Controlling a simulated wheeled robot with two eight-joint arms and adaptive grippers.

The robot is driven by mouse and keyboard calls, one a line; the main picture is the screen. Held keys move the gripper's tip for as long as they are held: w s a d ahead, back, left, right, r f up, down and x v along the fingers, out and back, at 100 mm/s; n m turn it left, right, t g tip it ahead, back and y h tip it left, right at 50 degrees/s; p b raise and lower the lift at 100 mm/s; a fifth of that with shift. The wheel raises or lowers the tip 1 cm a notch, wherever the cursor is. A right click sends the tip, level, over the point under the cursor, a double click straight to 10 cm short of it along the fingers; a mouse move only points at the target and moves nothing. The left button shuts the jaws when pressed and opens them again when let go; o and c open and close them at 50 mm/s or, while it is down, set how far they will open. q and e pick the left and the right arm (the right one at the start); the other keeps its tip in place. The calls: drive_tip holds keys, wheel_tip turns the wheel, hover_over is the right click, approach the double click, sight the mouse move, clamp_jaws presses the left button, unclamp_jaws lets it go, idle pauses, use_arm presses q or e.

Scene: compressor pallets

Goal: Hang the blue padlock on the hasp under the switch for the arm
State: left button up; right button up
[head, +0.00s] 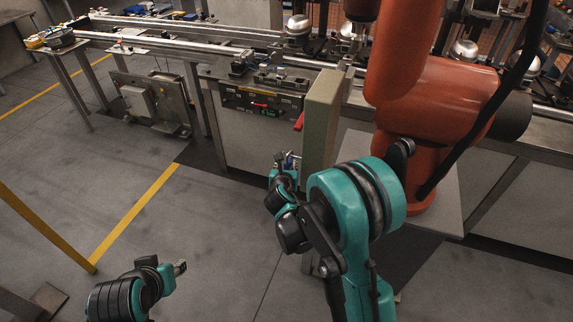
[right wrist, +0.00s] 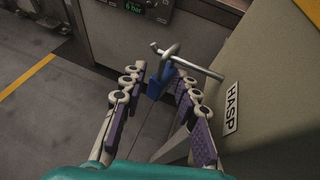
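The blue padlock (right wrist: 157,86) has a grey shackle. In the right wrist view the shackle loops around a thin metal hasp bar (right wrist: 202,68) that sticks out from a box wall marked HASP, and the body hangs below. My right gripper (right wrist: 161,78) has its purple-padded fingers spread to either side of the padlock, with visible gaps. In the head view my right gripper (head: 286,166) is beside the grey-green box (head: 321,112), below the red switch handle (head: 299,121). My left gripper (head: 181,267) is low over the floor, away from the box; its finger opening is too small to judge.
An orange robot arm (head: 432,98) stands just right of the box. A conveyor line (head: 180,42) with a control panel (head: 262,102) runs behind it. A yellow rail (head: 45,228) stands at the left. The floor between is clear.

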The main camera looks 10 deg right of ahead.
drive_tip(key=v, duration=1.2)
drive_tip(key=s+d+r+m+g+y, duration=0.1)
drive_tip(key=s+m+g+y, duration=0.1)
drive_tip(key=s+m, duration=0.9)
drive_tip(key=s+d+r+m+g+y, duration=0.1)
drive_tip(key=s+m, duration=0.9)
drive_tip(key=m, duration=1.1)
drive_tip(key=d+g+y, duration=0.1)
drive_tip(key=g, duration=0.1)
drive_tip(key=shift+s+d+r+g, duration=0.25)
drive_tip(key=shift+s+d+g, duration=0.1)
drive_tip(key=shift+s+g, duration=0.05)
